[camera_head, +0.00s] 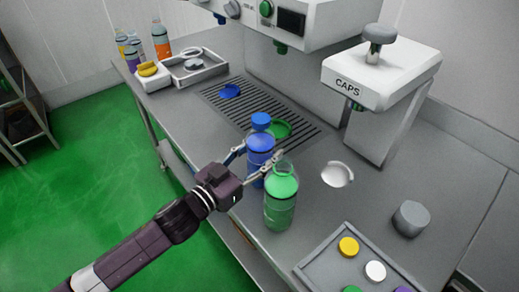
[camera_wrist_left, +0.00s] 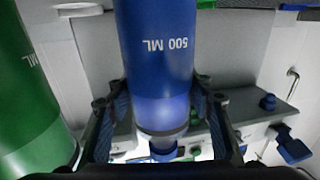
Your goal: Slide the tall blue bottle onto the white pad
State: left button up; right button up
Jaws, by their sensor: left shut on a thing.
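The bottle's foot is partly hidden by the gripper in the head view. The white pad (camera_head: 338,174) lies on the counter to the right of the bottle, apart from it and in front of the CAPS press. My right gripper is not in view.
A green bottle (camera_head: 281,197) stands close in front of the blue one; it also shows in the left wrist view (camera_wrist_left: 28,100). A caps tray (camera_head: 319,265) and a grey cylinder (camera_head: 410,218) are at the right. A green pad (camera_head: 283,127) and blue pad (camera_head: 230,90) lie on the grille.

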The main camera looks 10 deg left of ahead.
pick_arm(q)
jog(key=shift+w+d+r+p, duration=0.1)
jog(key=shift+d+r+p, duration=0.1)
jog(key=shift+d+p, duration=0.55)
dwell(0.8)
jog(key=shift+f, duration=0.1)
jog(key=o, duration=1.8)
jog(key=shift+c, duration=0.2)
jog(key=shift+a+f, duration=0.1)
